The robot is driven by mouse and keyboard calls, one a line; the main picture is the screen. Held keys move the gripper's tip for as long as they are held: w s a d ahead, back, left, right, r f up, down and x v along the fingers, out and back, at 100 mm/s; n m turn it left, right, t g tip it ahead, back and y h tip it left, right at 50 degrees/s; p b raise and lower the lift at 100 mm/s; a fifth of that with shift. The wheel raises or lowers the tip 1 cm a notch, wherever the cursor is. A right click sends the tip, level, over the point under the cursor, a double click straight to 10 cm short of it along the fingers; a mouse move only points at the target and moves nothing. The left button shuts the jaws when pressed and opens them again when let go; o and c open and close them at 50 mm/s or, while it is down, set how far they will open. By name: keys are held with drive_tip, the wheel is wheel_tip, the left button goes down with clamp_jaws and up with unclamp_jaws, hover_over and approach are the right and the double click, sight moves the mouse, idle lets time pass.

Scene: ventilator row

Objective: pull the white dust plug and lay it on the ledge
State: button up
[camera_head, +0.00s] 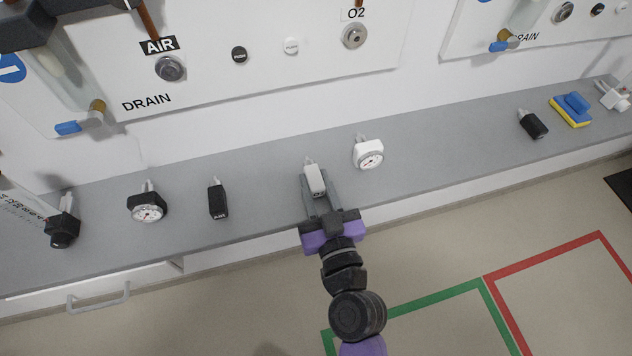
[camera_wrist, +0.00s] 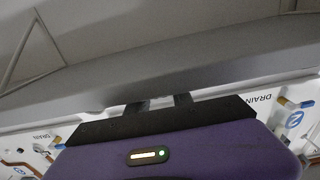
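A white plug (camera_head: 315,181) with a metal tip is at the middle of the grey ledge (camera_head: 435,140), its tip towards the wall. My gripper (camera_head: 319,186) reaches in from the front with one finger on each side of the plug. I cannot tell whether the fingers press on it, or whether it rests on the ledge or is just above it. The AIR socket (camera_head: 170,68) and the O2 socket (camera_head: 354,36) on the panel show bare metal fronts.
A white gauge (camera_head: 369,154) stands close right of my gripper. A black plug (camera_head: 218,201), a black gauge (camera_head: 147,207) and a black fitting (camera_head: 62,232) are to the left. Further right are another black plug (camera_head: 533,124) and a blue-yellow sponge (camera_head: 571,109). Ledge between gauge and right-hand plug is clear.

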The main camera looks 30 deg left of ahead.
sight(319, 193)
drive_tip(key=o, duration=0.5)
drive_tip(key=b+v, duration=0.2)
drive_tip(key=v, duration=0.5)
drive_tip(key=shift+s+d+b, duration=0.2)
drive_tip(key=shift+d+b, duration=0.05)
drive_tip(key=shift+b, duration=0.05)
drive_tip(key=shift+d, duration=0.1)
